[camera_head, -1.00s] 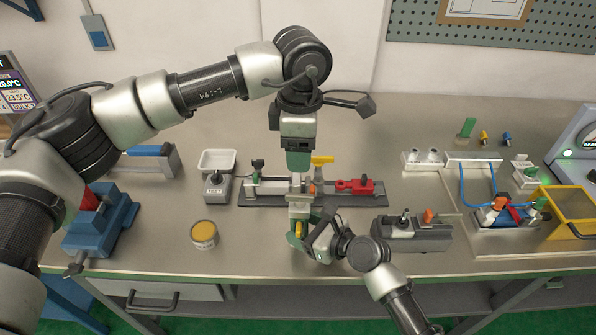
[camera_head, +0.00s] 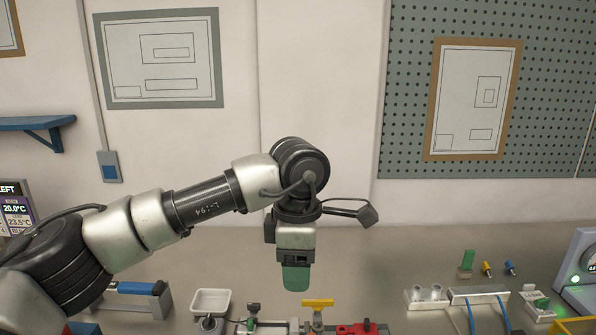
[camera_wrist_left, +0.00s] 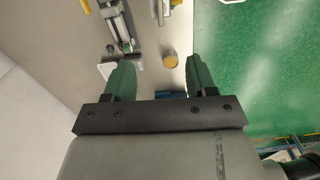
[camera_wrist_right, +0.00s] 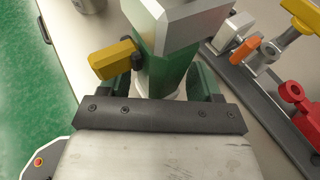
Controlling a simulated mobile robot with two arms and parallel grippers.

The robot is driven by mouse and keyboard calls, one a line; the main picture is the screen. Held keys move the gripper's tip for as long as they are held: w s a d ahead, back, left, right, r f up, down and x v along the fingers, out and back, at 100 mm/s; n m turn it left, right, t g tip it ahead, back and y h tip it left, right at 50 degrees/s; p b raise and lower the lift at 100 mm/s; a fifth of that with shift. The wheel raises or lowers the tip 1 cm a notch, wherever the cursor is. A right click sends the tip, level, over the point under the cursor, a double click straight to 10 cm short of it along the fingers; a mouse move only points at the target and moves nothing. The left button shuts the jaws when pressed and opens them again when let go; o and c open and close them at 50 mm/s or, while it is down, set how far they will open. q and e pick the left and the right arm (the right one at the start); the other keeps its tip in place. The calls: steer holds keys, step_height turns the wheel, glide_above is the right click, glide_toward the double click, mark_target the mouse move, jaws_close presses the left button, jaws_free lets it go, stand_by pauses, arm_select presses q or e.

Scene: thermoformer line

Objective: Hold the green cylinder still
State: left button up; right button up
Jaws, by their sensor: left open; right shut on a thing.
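In the right wrist view my right gripper (camera_wrist_right: 175,85) is shut on an upright, boxy-looking green body with a pale grey top, which I take to be the green cylinder (camera_wrist_right: 157,45). A yellow knob (camera_wrist_right: 113,60) sticks out to its left. Its lower end is mostly hidden by the gripper. The head view does not show this gripper or the held part. My left gripper (camera_head: 296,278) hangs over the bench in the head view, green finger pointing down. In the left wrist view it is open and empty, its two green fingers (camera_wrist_left: 160,78) apart.
A dark rail with a red clamp (camera_head: 357,328) and a yellow handle (camera_head: 317,303) lies at the bottom of the head view. A white tray (camera_head: 211,301) stands to its left.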

arm_select(q)
steer(key=shift+r, duration=0.5)
arm_select(e)
steer(key=o, duration=1.3)
